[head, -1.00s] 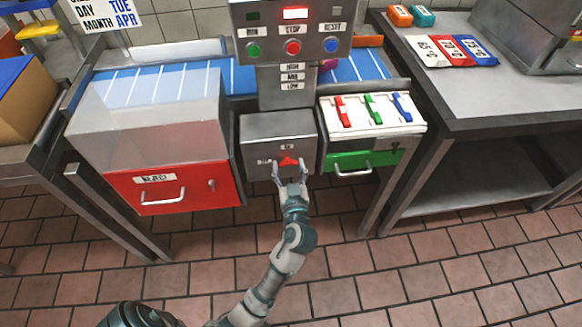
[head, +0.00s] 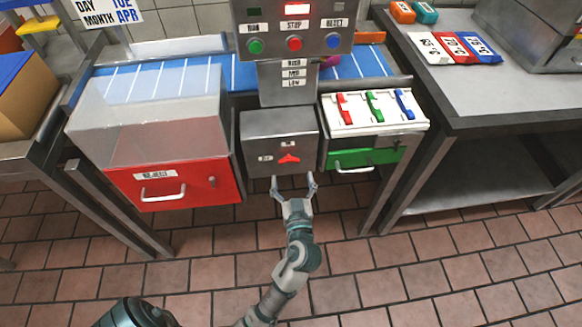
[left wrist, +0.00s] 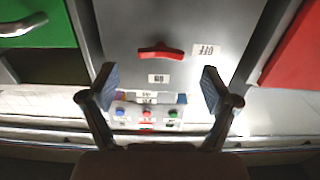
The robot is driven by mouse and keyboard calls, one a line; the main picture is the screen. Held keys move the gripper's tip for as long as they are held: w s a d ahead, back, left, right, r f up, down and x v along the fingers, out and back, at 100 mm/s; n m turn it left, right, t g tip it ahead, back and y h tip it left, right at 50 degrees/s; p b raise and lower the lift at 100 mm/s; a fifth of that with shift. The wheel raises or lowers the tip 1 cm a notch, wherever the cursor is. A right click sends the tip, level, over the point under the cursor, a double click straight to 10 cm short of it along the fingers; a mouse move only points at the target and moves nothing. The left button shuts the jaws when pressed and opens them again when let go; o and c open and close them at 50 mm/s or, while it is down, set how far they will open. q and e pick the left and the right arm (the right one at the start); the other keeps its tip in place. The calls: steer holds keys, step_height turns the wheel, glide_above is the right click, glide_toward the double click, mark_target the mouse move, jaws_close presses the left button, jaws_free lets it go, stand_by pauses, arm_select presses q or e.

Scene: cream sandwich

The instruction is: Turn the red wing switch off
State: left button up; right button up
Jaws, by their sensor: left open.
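The red wing switch (head: 289,158) is on the front of the grey box (head: 255,128) in the middle of the machine. One label sits above it and another to its left. In the left wrist view, which is upside down, the switch (left wrist: 161,51) lies about level, with OFF to its right and a label, seemingly ON, below it. My left gripper (head: 294,182) is open and empty, just below and in front of the switch, apart from it. Its two fingers (left wrist: 160,90) show spread in the wrist view. My right gripper is not in view.
The red reject drawer (head: 175,187) is left of the grey box. The green drawer (head: 365,159), under a white panel with coloured levers (head: 375,107), is to the right. A button panel (head: 294,32) stands above. The tiled floor in front is clear.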

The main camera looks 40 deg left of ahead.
arm_select(q)
steer(key=v, duration=0.7)
steer(key=shift+d, duration=0.15)
